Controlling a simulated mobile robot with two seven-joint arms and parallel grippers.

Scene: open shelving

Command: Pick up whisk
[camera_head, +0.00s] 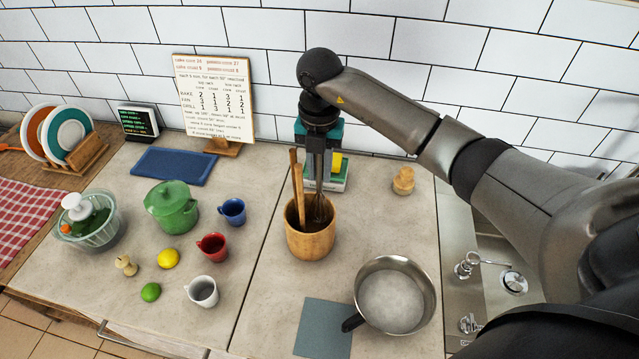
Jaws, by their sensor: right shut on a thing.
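A wooden utensil crock (310,243) stands upright on the grey counter. The whisk (319,209) is in it, with its dark wire part at the crock's mouth, on the right side. My right gripper (317,150) comes down from above and is shut on the whisk's upper part; the fingers hide much of the handle. A wooden utensil (296,180) leans in the same crock, just left of the whisk. My left gripper is not in view.
A green and white box-like item (338,178) stands behind the crock. A steel pan (428,290) and a grey-blue mat (322,328) lie in front. Red (212,246) and blue (232,211) mugs stand to the left, with a green pot (172,207) beyond.

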